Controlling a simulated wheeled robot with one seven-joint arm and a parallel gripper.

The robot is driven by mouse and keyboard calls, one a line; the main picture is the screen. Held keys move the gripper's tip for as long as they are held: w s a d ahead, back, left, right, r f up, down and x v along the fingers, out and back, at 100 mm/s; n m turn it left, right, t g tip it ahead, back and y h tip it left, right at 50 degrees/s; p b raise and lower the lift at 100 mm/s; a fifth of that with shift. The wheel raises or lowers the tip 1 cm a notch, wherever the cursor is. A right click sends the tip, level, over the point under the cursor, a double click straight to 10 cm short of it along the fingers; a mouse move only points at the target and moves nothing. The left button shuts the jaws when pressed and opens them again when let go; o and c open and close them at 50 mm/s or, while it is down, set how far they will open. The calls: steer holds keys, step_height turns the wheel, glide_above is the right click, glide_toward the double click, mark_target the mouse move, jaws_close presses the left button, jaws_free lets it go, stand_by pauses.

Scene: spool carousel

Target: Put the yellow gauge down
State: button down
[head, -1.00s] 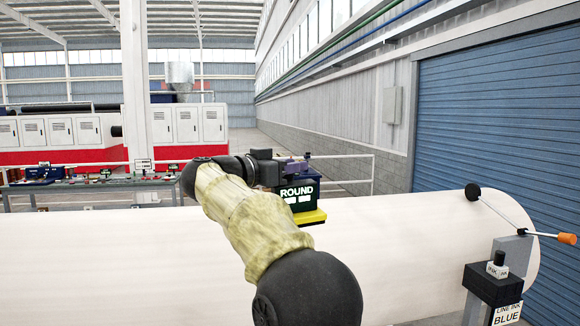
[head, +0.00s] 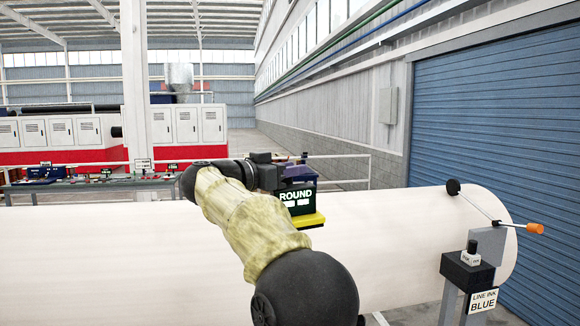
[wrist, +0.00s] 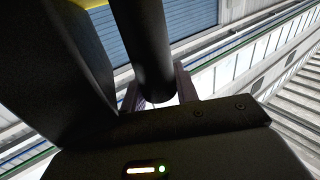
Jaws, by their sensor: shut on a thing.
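The yellow gauge (head: 311,221) appears as a dark box with a white "ROUND" label and a yellow foot, at the middle of the head view. My gripper (head: 297,174) is at its top, shut on it. In the wrist view, my gripper's purple-grey fingers (wrist: 158,92) stand on both sides of the gauge's thick black bar (wrist: 153,50). The gauge's dark body and a yellow edge (wrist: 92,3) fill the upper left there. The gauge looks upright in front of or above the big white roll (head: 400,225). I cannot tell whether its foot touches the roll.
A dark post with a "LINE INK BLUE" sign (head: 483,301) and an orange-tipped lever (head: 534,228) stand at the roll's right end. A bench (head: 100,183) with small items is behind at left. White rails and a blue shutter (head: 490,130) lie beyond.

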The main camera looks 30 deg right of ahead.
steer(key=w+a+f+n+t+y+b, duration=0.1)
steer(key=w+a+f+n+t+b, duration=0.15)
steer(key=f, duration=0.85)
steer(key=w+a+f+n+t+y+b, duration=0.1)
steer(key=w+f+t+y+b, duration=0.2)
steer(key=f, duration=0.9)
steer(key=w+a+f+n+t+b, duration=0.15)
steer(key=w+f, duration=0.35)
steer(key=f, duration=0.6)
steer(key=s+a+f+n+t+y+b, duration=0.1)
steer(key=s+a+f+n+t+y, duration=0.1)
steer(key=f, duration=0.8)
steer(key=s+a+f+n+t+y+b, duration=0.1)
steer(key=s+a+f+n+y, duration=0.3)
steer(key=f, duration=0.6)
steer(key=s+a+f+n+t+y+b, duration=0.1)
steer(key=s+a+f+n+t+y, duration=0.2)
steer(key=a+f+y, duration=0.3)
step_height(320, 180, down, 5)
steer(key=shift+s+r+n+t+y+b, duration=0.2)
steer(key=shift+s+n+t+y+b, duration=0.15)
steer(key=shift+n+y, duration=0.3)
